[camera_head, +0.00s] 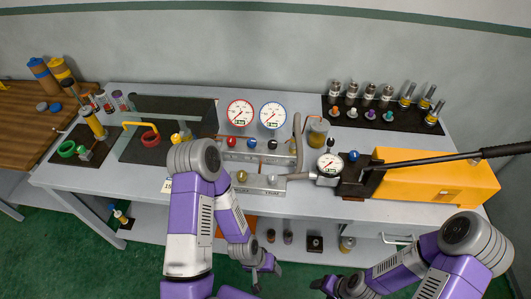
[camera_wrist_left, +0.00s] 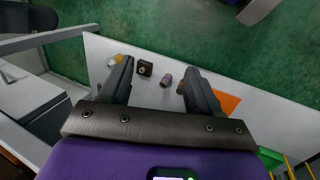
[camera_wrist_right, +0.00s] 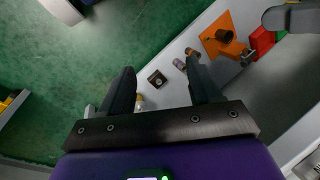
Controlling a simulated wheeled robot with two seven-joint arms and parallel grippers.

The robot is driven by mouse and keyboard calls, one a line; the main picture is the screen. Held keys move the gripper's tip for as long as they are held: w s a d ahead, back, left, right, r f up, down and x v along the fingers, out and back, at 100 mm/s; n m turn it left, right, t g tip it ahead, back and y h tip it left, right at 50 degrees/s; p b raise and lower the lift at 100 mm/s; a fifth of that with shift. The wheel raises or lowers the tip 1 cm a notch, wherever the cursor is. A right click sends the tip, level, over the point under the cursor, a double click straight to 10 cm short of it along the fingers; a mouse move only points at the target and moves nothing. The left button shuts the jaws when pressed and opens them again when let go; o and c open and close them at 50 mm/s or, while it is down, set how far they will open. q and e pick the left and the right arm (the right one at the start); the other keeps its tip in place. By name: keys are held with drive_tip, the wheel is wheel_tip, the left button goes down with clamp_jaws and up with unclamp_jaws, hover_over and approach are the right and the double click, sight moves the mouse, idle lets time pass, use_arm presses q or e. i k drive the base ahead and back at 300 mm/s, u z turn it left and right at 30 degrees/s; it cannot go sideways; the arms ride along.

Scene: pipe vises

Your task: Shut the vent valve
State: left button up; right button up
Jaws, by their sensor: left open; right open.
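Which part is the vent valve I cannot tell; the labels are too small to read. In the head view, red (camera_head: 231,142), blue (camera_head: 252,143) and black (camera_head: 272,144) knobs sit on the rear metal manifold. A brass knob (camera_head: 242,177) and a silver knob (camera_head: 272,180) sit on the front manifold (camera_head: 258,189). A dark blue ball knob (camera_head: 354,156) is by the pump block. My left gripper (camera_head: 266,275) is open and empty, low in front of the bench. My right gripper (camera_head: 325,289) is open and empty, low at front right. Both wrist views show empty jaws.
Gauges (camera_head: 240,112) stand behind the manifolds, and another gauge (camera_head: 329,164) is beside the yellow pump (camera_head: 430,178) with its long black handle (camera_head: 503,149). Red (camera_head: 150,139) and green (camera_head: 67,149) handwheels are at left. Small parts lie on the lower shelf (camera_wrist_left: 225,120).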

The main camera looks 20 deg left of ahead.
sight(272, 144)
drive_tip(key=k, duration=0.5)
drive_tip(key=u, duration=1.3)
drive_tip(key=i, duration=0.8)
drive_tip(key=z, duration=1.05)
